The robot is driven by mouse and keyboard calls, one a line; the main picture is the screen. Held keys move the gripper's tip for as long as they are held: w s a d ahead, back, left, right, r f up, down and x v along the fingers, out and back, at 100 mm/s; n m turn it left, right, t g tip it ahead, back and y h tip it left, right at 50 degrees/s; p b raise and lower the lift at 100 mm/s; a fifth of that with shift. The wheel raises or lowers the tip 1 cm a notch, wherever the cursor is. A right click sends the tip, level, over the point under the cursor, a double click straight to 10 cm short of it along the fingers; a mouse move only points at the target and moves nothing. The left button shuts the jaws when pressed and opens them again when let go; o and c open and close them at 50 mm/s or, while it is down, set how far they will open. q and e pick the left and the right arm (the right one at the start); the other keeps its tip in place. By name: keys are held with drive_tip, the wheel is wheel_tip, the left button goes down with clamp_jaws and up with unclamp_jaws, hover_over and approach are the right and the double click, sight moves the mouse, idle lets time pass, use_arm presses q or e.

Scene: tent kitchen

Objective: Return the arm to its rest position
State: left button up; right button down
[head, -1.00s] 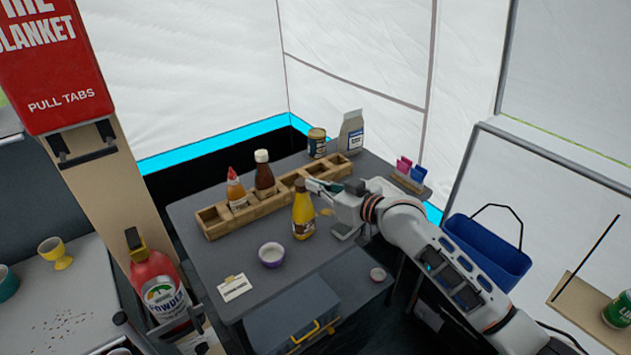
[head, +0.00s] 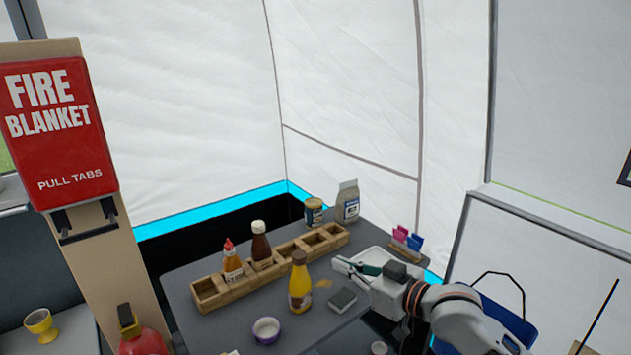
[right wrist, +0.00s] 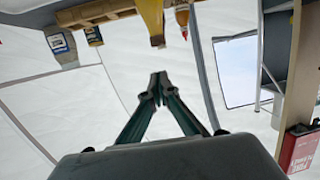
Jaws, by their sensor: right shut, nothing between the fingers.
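My right gripper (head: 340,263) is shut and empty, held above the grey table to the right of the yellow bottle (head: 300,284). Its fingertips are apart from the bottle. The right wrist view shows the two fingers (right wrist: 158,88) meeting at their tips with nothing between them. In that view the yellow bottle (right wrist: 152,18) appears at the top, beyond the fingertips. My left gripper is in neither view.
A jar (head: 314,212) and a carton (head: 347,203) stand behind. A purple bowl (head: 266,330) is in front. A white tray (head: 378,254) lies behind the gripper.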

drive_tip(key=s+d+f+m+h, duration=0.1)
drive_tip(key=s+d+f+h, duration=0.1)
drive_tip(key=s+f, duration=0.35)
drive_tip(key=s+d+f+m+h, duration=0.1)
drive_tip(key=s+d+f, duration=0.2)
drive_tip(key=f, duration=0.6)
drive_tip(key=s+d+f+m+h, duration=0.1)
drive_tip(key=s+d+f+h, duration=0.1)
drive_tip(key=s+f, duration=0.35)
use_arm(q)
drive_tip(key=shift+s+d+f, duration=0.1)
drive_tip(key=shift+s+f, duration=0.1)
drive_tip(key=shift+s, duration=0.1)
use_arm(e)
drive_tip(key=s+d+f+h, duration=0.1)
drive_tip(key=s+d+f, duration=0.2)
drive_tip(key=s+f, duration=0.4)
drive_tip(key=s+d+f+m+g+h, duration=0.1)
drive_tip(key=s+d+f+h, duration=0.1)
drive_tip(key=s+d+f, duration=0.2)
drive_tip(key=s+f, duration=0.3)
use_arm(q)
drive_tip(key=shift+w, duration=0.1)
